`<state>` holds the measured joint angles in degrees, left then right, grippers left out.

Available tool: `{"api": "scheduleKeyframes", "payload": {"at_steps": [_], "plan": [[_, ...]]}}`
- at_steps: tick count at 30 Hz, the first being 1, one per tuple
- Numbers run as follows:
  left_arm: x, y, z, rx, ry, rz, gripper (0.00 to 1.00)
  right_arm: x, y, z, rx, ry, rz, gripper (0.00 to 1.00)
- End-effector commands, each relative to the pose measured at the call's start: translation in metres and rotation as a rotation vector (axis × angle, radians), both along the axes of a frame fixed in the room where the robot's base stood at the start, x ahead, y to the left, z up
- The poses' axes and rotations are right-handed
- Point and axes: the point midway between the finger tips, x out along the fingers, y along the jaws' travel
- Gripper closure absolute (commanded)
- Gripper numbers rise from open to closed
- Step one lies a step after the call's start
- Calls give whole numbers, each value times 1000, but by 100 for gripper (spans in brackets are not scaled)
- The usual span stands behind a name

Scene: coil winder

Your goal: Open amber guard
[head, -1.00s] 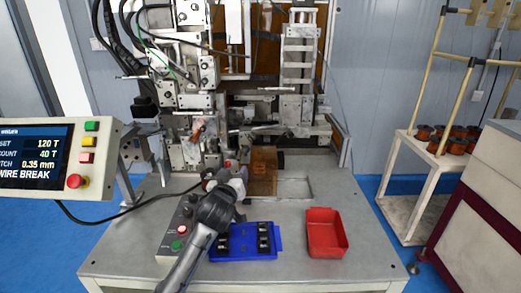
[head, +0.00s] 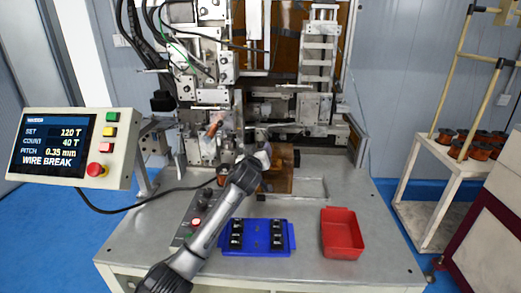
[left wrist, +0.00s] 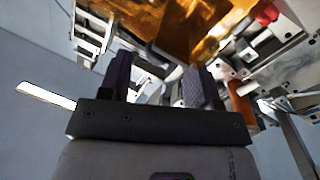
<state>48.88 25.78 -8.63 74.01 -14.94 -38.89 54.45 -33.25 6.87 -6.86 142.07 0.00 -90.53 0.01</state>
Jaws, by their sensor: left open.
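An amber see-through panel (head: 284,180) is low at the front of the winder, right beside my left gripper. In the left wrist view, an amber panel (left wrist: 180,22) spans the top, beyond the fingertips. My left gripper (head: 264,156) is at the machine front, partly hidden by its own wrist. In the left wrist view its two dark fingers (left wrist: 158,78) are apart with nothing held between them. I see no clear contact with the amber panel. My right gripper is not in view.
A blue tray (head: 257,250) with black parts and a red bin (head: 342,238) stand on the table. A control box (head: 187,228) lies under my left arm. A screen (head: 52,145) reading WIRE BREAK is at left.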

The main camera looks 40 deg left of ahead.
Motion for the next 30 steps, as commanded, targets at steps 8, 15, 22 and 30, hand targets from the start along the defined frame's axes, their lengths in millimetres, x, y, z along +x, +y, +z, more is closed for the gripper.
{"api": "scheduleKeyframes", "payload": {"at_steps": [8, 15, 22, 30], "plan": [[18, 8, 0, 1, 1, 1, 43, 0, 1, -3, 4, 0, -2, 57], [22, 10, 0, 1, 0, 0, 43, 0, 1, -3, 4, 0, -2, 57], [22, 10, 0, 1, 0, 0, 43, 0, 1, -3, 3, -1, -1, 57], [22, 10, 0, 1, 0, 0, 68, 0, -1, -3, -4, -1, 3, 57]]}}
